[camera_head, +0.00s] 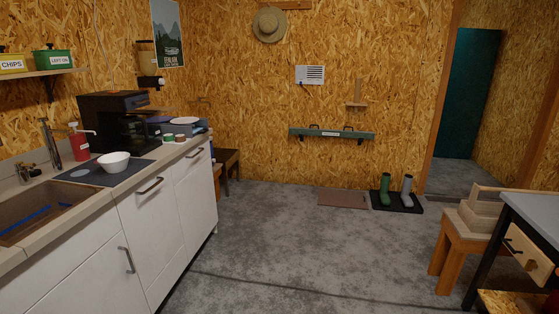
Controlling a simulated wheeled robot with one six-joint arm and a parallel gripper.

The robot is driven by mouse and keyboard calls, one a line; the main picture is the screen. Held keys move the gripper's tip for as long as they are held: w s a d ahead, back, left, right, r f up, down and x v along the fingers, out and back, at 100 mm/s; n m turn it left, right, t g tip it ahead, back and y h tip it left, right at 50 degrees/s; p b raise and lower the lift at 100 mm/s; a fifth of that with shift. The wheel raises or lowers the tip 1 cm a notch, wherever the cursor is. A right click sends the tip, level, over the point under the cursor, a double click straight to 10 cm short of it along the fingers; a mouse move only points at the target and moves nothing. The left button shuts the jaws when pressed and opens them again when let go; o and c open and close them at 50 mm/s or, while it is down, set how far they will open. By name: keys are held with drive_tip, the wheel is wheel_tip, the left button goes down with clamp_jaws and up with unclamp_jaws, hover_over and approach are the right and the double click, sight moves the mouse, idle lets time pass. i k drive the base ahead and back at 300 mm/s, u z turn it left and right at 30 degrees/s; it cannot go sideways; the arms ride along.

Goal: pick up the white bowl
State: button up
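My gripper does not show in the head view.
White cabinets (165,220) front the counter. The grey floor (300,250) is open; a wooden stool (466,238) stands right.

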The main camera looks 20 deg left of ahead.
sight(115, 164)
drive_tip(key=u, duration=0.15)
drive_tip(key=i, duration=2)
drive_tip(key=u, duration=1.2)
drive_tip(key=i, duration=1.6)
drive_tip(key=u, duration=1.25)
drive_tip(key=i, duration=0.75)
drive_tip(key=u, duration=0.25)
